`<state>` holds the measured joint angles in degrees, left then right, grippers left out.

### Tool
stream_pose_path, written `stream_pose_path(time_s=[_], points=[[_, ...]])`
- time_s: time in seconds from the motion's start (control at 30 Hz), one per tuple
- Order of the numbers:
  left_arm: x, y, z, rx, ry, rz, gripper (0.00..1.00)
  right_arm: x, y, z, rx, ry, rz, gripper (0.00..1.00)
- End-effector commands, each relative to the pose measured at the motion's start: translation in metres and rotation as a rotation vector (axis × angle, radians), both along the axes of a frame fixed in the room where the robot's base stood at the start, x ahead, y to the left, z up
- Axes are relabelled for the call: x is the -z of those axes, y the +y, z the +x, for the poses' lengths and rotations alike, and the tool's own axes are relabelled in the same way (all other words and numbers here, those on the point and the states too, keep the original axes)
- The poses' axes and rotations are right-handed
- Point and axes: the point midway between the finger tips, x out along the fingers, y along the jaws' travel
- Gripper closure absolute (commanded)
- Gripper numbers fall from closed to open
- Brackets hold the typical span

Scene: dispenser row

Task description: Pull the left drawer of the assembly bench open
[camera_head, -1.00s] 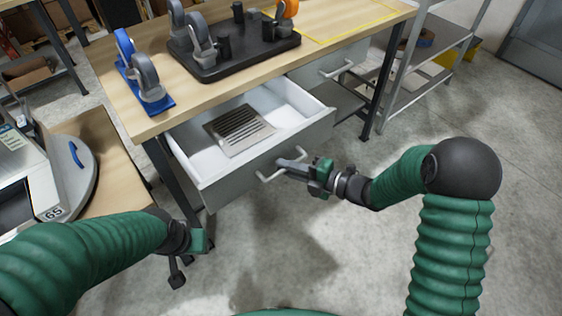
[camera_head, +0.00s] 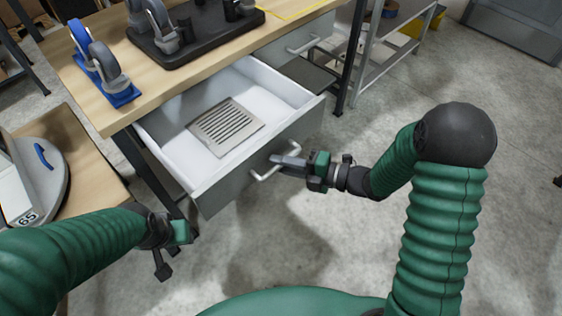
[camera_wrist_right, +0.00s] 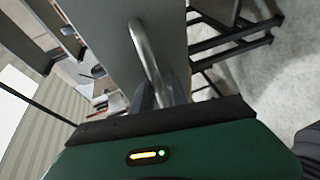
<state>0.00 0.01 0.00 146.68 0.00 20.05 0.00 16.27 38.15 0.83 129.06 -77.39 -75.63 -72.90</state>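The left drawer (camera_head: 249,164) of the assembly bench stands well out from under the wooden top, its white inside showing. A grey slotted plate (camera_head: 226,127) lies in it. My right gripper (camera_head: 279,161) is at the bar handle (camera_head: 263,175) on the drawer's grey front. In the right wrist view the handle (camera_wrist_right: 147,55) runs down between the fingers (camera_wrist_right: 161,96), which look closed around it; the exact contact is hidden. My left gripper (camera_head: 168,248) hangs at the lower left, away from the drawer, and its finger gap is unclear.
The bench top (camera_head: 165,80) carries a black fixture (camera_head: 190,40) and blue-mounted casters (camera_head: 103,72). A second drawer (camera_head: 290,45) is shut at the right. A side table (camera_head: 75,150) with a scale (camera_head: 45,185) stands left. Floor before the drawer is clear.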

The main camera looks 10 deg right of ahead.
Motion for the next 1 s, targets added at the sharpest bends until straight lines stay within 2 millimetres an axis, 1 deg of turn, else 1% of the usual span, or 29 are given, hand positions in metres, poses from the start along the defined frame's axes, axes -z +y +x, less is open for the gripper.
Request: stream_pose_path(time_s=[0.03,0.1,0.13,0.57,0.67,0.77,0.87,1.0], points=[[0.001,0.0,0.0,0.0,0.0,0.0,0.64,0.001,0.0,-0.001,-0.002,0.002,0.0,0.77],[0.001,0.0,0.0,0.0,0.0,0.0,0.64,0.0,0.0,0.0,-0.001,0.0,0.001,0.68],[0.0,0.0,0.0,0.0,0.0,0.0,0.64,0.0,0.001,0.0,-0.001,0.0,0.001,0.66],[0.0,0.0,0.0,0.0,0.0,0.0,0.64,-0.002,0.0,0.0,0.0,-0.006,0.004,0.66],[-0.001,0.0,0.0,0.0,0.0,0.0,0.64,-0.003,-0.004,-0.001,0.002,-0.006,0.003,0.66],[-0.003,0.0,0.0,0.0,0.0,0.0,0.64,-0.007,-0.016,-0.008,0.004,-0.006,0.002,0.66],[-0.007,0.0,0.0,0.0,0.0,0.0,0.64,-0.012,-0.037,-0.02,0.006,-0.006,0.003,0.66],[-0.012,0.0,0.0,0.0,0.0,0.0,0.64,-0.019,-0.073,-0.042,0.007,-0.004,0.003,0.66]])
